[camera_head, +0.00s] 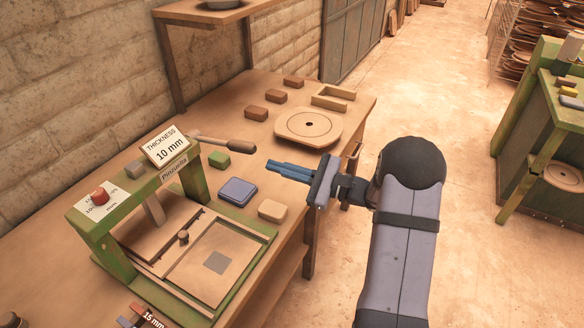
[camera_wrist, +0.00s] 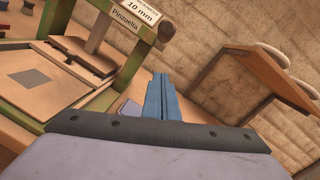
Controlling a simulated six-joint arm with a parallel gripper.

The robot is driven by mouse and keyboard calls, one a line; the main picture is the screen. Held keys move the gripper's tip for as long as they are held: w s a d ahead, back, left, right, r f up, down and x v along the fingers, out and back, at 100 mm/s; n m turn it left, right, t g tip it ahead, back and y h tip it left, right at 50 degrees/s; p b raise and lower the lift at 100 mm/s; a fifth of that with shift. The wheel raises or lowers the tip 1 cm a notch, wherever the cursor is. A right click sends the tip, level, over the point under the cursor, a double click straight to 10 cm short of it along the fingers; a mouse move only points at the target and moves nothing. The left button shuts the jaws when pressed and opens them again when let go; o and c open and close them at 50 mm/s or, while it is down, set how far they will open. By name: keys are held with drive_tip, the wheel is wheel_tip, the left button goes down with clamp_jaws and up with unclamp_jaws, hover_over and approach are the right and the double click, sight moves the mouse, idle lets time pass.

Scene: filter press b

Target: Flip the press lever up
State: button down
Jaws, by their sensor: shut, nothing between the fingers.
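The green-framed press (camera_head: 90,232) stands on the wooden table at the left in the head view. Its lever (camera_head: 222,142), a wooden handle with a thick end, sticks out to the right from behind the thickness sign, roughly level. In the wrist view the press (camera_wrist: 142,60) is at upper left, and a dark rounded end, likely the lever's (camera_wrist: 165,30), shows beside its sign. My gripper (camera_head: 272,167) is shut and empty, its blue fingers pointing left, to the right of the lever and apart from it. The fingers (camera_wrist: 158,78) also show in the wrist view.
A blue pad (camera_head: 237,191), a tan block (camera_head: 272,211) and a green block (camera_head: 219,160) lie near the press. A round wooden disc (camera_head: 309,127) and several brown blocks lie farther back. A wall shelf (camera_head: 212,14) overhangs the table's far side.

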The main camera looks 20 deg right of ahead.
drive_tip(key=w+a+r+p, duration=0.1)
drive_tip(key=a+r+p, duration=0.2)
drive_tip(key=a, duration=0.2)
drive_tip(key=shift+w+r, duration=0.35)
drive_tip(key=shift+w, duration=0.05)
